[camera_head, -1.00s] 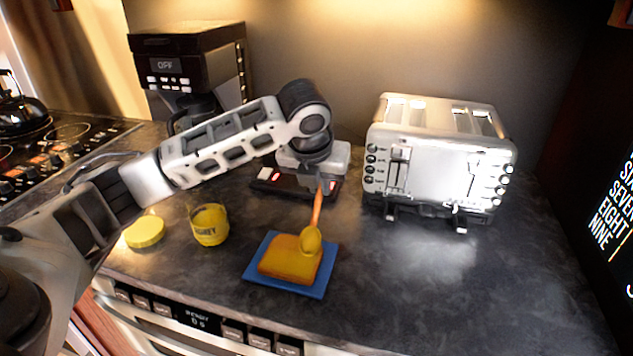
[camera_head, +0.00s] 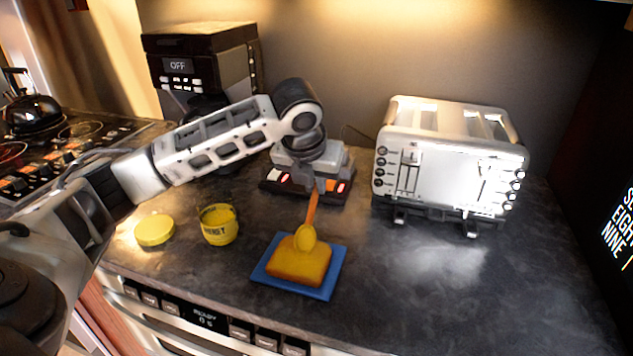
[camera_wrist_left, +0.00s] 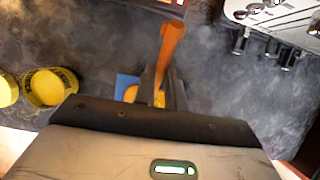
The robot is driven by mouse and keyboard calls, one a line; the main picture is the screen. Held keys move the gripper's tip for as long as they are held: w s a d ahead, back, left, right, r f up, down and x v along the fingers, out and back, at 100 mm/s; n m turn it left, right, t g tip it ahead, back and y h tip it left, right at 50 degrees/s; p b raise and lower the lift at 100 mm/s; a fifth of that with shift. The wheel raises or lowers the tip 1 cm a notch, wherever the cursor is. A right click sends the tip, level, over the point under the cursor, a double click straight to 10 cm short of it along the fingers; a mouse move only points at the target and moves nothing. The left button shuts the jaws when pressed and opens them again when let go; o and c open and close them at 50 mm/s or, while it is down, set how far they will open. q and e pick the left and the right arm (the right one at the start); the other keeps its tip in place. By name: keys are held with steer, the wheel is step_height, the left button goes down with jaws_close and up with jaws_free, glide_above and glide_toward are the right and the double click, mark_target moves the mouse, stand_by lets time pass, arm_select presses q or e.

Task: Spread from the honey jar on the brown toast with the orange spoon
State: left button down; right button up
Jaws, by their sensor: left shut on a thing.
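My left gripper (camera_head: 318,184) is shut on the handle of the orange spoon (camera_head: 312,210), which also shows in the left wrist view (camera_wrist_left: 170,45). The spoon hangs down, and its honey-coloured bowl is over the far edge of the brown toast (camera_head: 298,266). I cannot tell whether bowl and toast touch. The toast has a golden top and lies on a blue square plate (camera_head: 335,270). The open honey jar (camera_head: 219,228) stands upright to the left of the plate, with yellow honey inside. It also shows in the left wrist view (camera_wrist_left: 52,87). My right gripper is not in view.
A yellow lid (camera_head: 155,230) lies left of the jar. A silver toaster (camera_head: 450,160) stands at the back right, a coffee machine (camera_head: 200,65) at the back left. The counter right of the plate is clear.

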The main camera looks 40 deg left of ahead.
arm_select(q)
steer(key=shift+a, duration=0.1)
steer(key=shift+s+a+f, duration=0.1)
steer(key=shift+s+a, duration=0.1)
steer(key=shift+a, duration=0.4)
steer(key=shift+s+a+f, duration=0.1)
steer(key=shift+s+a, duration=0.1)
steer(key=shift+a, duration=0.4)
steer(key=shift+d+r, duration=0.1)
steer(key=shift+w+d+r, duration=0.1)
steer(key=shift+w+d, duration=0.15)
steer(key=shift+d, duration=0.35)
steer(key=shift+w+d, duration=0.2)
steer(key=shift+d, duration=0.4)
steer(key=d, duration=0.2)
steer(key=shift+w+d, duration=0.35)
steer(key=shift+w, duration=0.05)
steer(key=shift+a, duration=0.1)
